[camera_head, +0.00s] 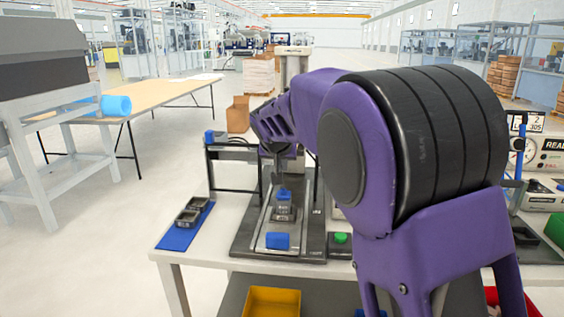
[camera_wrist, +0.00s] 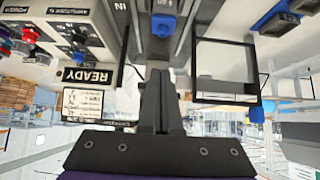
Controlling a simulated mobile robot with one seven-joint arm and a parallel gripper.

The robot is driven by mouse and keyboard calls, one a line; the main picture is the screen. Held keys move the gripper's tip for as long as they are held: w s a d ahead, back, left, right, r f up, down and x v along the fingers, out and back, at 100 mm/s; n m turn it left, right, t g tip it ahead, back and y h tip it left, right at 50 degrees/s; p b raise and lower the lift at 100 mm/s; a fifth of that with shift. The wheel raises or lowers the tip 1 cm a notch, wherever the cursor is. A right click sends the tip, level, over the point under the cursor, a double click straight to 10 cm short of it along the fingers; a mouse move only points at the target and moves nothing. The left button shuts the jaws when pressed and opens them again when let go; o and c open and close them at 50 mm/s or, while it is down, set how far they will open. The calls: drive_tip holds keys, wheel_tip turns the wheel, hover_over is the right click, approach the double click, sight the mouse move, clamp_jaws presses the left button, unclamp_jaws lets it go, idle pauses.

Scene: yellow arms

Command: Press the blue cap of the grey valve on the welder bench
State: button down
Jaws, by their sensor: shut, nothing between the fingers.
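The grey valve (camera_head: 284,211) sits in the middle of the dark fixture on the welder bench (camera_head: 215,222). Its blue cap (camera_head: 285,194) is on the far side of the valve's top. In the wrist view the blue cap (camera_wrist: 163,26) shows near the top edge, just beyond the fingertips, with the valve's body cut off. My gripper (camera_wrist: 155,75) is shut and empty. In the head view my gripper (camera_head: 281,172) is above and slightly behind the cap, partly hidden by my purple arm. A gap seems to remain, but contact is hard to judge.
A blue block (camera_head: 277,241) is at the fixture's front. A green button (camera_head: 341,238) is to its right. A blue mat (camera_head: 185,228) with grey parts lies left. A dark frame (camera_head: 232,152) with a blue-topped post rises behind. Instruments labelled READY (camera_wrist: 88,76) stand nearby.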

sight(283, 197)
drive_tip(key=x, duration=0.4)
wheel_tip(283, 197, down, 3)
drive_tip(key=shift+r+b, duration=0.15)
drive_tip(key=shift+b, duration=0.2)
drive_tip(key=shift+f, duration=0.65)
drive_tip(key=shift+w, duration=0.15)
